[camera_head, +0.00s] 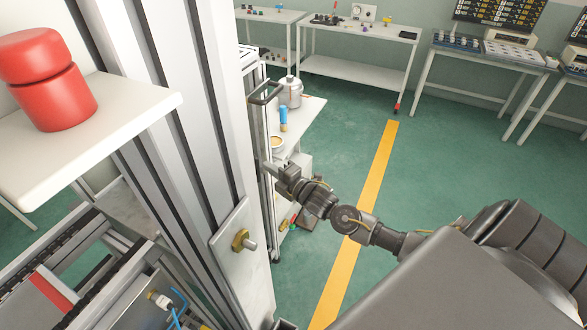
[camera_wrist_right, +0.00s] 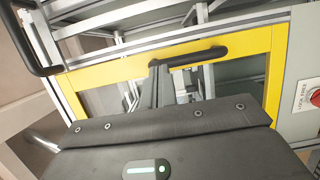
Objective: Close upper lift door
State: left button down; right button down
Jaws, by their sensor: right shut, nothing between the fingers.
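In the right wrist view, a yellow-framed door panel (camera_wrist_right: 110,68) with a black bar handle (camera_wrist_right: 205,56) spans the picture. My right gripper (camera_wrist_right: 160,72) is shut and empty, with its fingertips showing at the left end of this handle; I cannot tell whether they touch it. In the head view, the right gripper (camera_head: 277,170) is beside the tall aluminium frame, below a dark handle (camera_head: 265,94). Which door is the upper lift door is not clear, and the yellow panel is not visible in the head view. My left gripper is not in view.
A tall aluminium post (camera_head: 175,110) stands left of my right arm. A white shelf (camera_head: 130,115) holds a red container (camera_head: 50,85). A red button (camera_wrist_right: 314,97) is right of the yellow panel. Green floor (camera_head: 340,130) lies open beyond the arm.

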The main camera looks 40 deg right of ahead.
jog(key=s+d+b, duration=0.3)
jog(key=s, duration=0.8)
jog(key=shift+s+d+r, duration=0.15)
jog(key=shift+s+r, duration=0.05)
jog(key=shift+s, duration=0.05)
